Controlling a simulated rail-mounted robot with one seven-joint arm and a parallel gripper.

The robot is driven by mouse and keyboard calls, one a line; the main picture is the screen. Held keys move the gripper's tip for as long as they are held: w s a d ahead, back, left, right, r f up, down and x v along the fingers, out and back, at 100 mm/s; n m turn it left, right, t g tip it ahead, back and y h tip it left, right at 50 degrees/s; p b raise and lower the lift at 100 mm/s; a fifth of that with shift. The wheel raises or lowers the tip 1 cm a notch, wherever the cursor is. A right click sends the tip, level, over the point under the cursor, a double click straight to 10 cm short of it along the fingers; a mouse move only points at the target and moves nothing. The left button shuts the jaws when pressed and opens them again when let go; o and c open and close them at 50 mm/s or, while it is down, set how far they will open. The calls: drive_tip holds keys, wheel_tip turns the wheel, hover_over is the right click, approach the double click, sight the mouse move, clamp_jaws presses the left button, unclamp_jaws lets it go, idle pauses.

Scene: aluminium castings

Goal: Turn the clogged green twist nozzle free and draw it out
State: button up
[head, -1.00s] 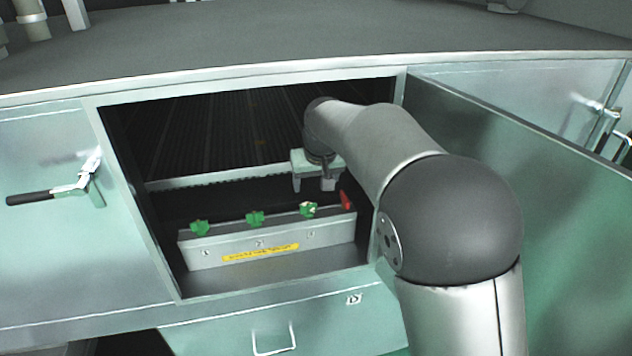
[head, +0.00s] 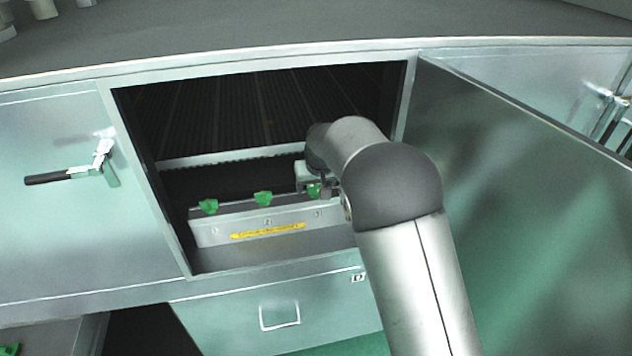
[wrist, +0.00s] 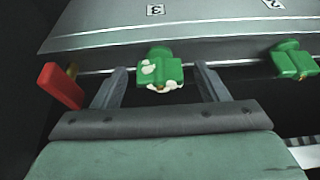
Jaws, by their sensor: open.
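The clogged green twist nozzle (wrist: 160,70), with pale crust on it, sits on the metal bar (wrist: 215,38) near the label 3. In the wrist view my gripper (wrist: 160,78) is open, with one finger on each side of this nozzle and dark gaps between. In the head view the same nozzle (head: 314,190) is partly covered by my gripper (head: 312,188) and arm. Two clean green nozzles, a middle one (head: 263,198) and a left one (head: 208,206), stand on the bar; one also shows in the wrist view (wrist: 294,60).
A red lever (wrist: 62,86) stands close beside one finger in the wrist view; my arm hides it in the head view. The bar lies inside an open cabinet, with its frame (head: 150,180) at left and open door (head: 520,170) at right.

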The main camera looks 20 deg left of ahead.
drive_tip(key=c, duration=1.1)
drive_tip(key=shift+o, duration=0.2)
drive_tip(key=shift+f+n+b, duration=0.15)
drive_tip(key=shift+n+b, duration=0.25)
drive_tip(key=shift+b, duration=0.05)
drive_tip(key=n+g+y+b, duration=0.1)
drive_tip(key=n, duration=0.1)
drive_tip(key=shift+n+b, duration=0.35)
drive_tip(key=shift+n, duration=0.05)
drive_tip(key=shift+w+n+g+y, duration=0.1)
drive_tip(key=shift+n+g+y, duration=0.2)
drive_tip(key=shift+n, duration=1.1)
